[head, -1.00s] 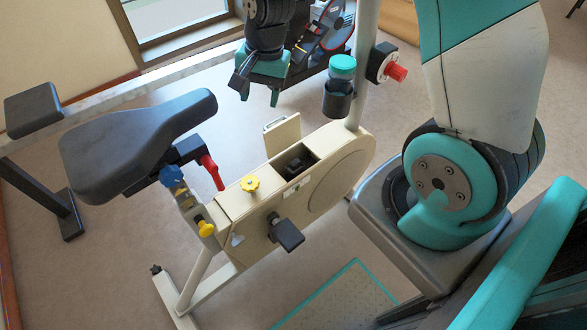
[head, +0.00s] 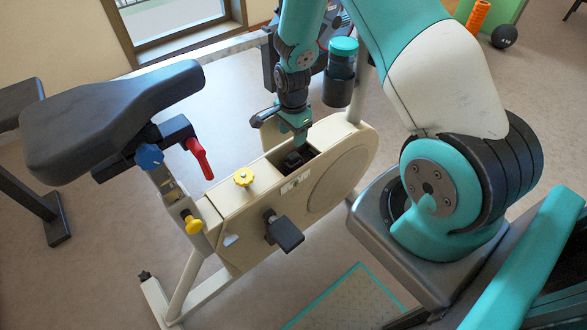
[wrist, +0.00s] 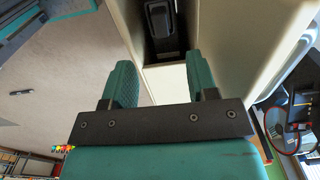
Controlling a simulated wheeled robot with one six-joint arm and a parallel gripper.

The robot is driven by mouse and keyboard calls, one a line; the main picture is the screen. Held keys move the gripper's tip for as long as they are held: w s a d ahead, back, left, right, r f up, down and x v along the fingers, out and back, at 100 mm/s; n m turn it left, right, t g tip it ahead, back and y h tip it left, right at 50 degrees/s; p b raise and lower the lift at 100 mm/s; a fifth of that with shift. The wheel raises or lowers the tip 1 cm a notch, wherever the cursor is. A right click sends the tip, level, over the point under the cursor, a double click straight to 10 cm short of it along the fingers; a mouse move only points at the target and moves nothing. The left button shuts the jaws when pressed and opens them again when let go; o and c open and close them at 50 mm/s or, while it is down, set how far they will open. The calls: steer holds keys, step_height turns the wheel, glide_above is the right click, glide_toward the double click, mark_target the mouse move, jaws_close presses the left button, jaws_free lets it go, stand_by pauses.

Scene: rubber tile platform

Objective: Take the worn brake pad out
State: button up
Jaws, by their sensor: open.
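The worn brake pad (head: 293,160) is a black block sitting in the open dark slot on top of the cream exercise bike housing (head: 322,190). My gripper (head: 300,140) is just above the slot at its far edge, fingers pointing down, and partly hides the opened flap behind. In the wrist view the pad (wrist: 160,18) lies in the slot beyond the fingertips. The two teal fingers (wrist: 160,75) are spread apart with nothing between them. The pad's lower part is hidden inside the slot.
A teal-lidded bottle in a dark holder (head: 338,88) stands close to the right of my gripper. A yellow knob (head: 244,177), a red lever (head: 200,160) and the black saddle (head: 110,120) lie to the left. A pedal (head: 285,232) sticks out in front.

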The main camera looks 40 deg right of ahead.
mark_target(293, 155)
step_height(293, 155, down, 9)
steer(key=b, duration=0.7)
steer(key=shift+d+f, duration=0.1)
steer(key=shift+f, duration=0.05)
jaws_close()
